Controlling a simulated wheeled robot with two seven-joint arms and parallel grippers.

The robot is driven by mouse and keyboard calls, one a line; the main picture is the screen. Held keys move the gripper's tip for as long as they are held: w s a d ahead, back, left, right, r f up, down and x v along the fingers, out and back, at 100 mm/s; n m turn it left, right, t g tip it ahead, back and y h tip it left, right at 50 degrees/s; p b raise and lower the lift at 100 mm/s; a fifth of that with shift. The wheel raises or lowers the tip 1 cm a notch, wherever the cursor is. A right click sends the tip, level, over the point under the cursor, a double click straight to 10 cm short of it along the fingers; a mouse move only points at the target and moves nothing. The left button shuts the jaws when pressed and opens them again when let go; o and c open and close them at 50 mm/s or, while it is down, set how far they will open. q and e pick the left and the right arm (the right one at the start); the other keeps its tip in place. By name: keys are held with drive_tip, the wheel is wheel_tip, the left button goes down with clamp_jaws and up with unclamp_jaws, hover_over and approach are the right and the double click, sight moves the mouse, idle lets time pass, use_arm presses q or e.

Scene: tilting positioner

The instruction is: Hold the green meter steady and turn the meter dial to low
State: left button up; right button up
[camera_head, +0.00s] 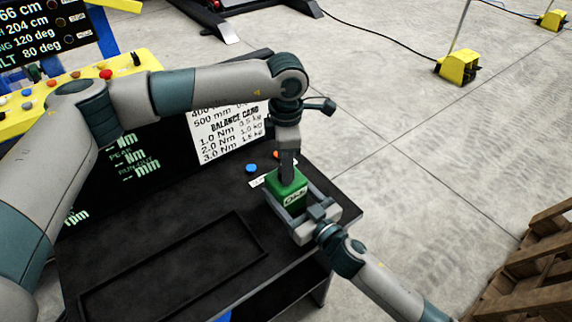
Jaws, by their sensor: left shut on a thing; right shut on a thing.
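The green meter (295,191) stands upright near the right edge of the black bench, with a pale label on its front. My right gripper (291,205) comes from the lower right and is shut around the sides of the meter. My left gripper (287,172) points straight down onto the meter's top and is shut on the meter dial there. The dial itself is hidden by the fingers, so its setting cannot be read. A small white label (258,181) lies just left of the meter.
A blue button (251,168) and an orange one (277,155) sit behind the meter. A white balance card (228,132) stands at the bench's back. An empty recessed black tray (172,268) lies to the left. Wooden pallets (535,255) stand at right.

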use_arm(q)
drive_tip(key=m, duration=1.2)
drive_tip(key=shift+m, duration=0.3)
idle(0.4)
drive_tip(key=o, duration=1)
drive_tip(key=shift+o, duration=0.2)
drive_tip(key=shift+r, duration=0.1)
wheel_tip(320, 180, up, 12)
